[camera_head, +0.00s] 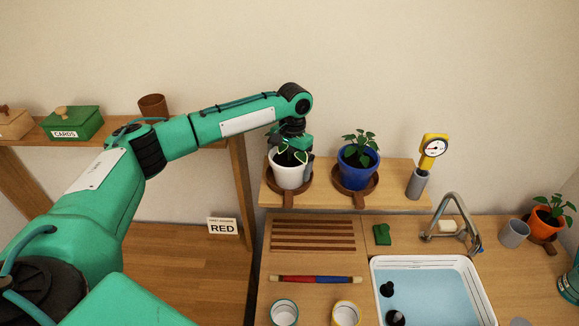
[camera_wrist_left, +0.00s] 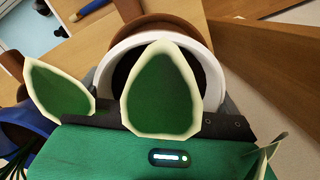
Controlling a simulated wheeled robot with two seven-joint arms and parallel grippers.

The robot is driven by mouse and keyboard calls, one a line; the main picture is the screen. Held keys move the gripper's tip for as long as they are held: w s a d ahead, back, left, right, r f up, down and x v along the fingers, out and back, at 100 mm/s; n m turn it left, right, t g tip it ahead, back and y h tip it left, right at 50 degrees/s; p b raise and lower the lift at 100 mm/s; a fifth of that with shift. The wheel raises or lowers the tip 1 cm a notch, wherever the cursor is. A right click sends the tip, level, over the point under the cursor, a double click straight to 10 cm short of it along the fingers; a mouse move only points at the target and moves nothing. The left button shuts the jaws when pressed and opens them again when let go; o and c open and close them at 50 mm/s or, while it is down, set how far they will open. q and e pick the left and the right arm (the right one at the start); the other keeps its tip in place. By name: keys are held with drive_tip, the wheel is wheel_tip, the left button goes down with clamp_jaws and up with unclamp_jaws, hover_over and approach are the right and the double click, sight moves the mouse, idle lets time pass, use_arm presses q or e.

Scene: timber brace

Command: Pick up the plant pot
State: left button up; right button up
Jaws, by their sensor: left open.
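A white plant pot (camera_head: 289,177) with a leafy plant stands upright on a brown saucer on the raised shelf. A blue plant pot (camera_head: 356,175) with a plant stands on a saucer to its right. An orange plant pot (camera_head: 543,222) stands at the far right. My left gripper (camera_head: 290,162) is open at the white pot, with one grey finger showing beside its right side. The left wrist view shows the white pot's rim (camera_wrist_left: 205,45) just beyond the gripper body, with variegated leaves (camera_wrist_left: 162,90) in front. Contact with the pot cannot be told. My right gripper is out of view.
A grey cup with a yellow gauge (camera_head: 432,152) stands right of the blue pot. The left worktop is mostly clear.

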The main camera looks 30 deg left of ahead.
use_arm(q)
drive_tip(key=c, duration=0.9)
drive_tip(key=shift+c, duration=0.2)
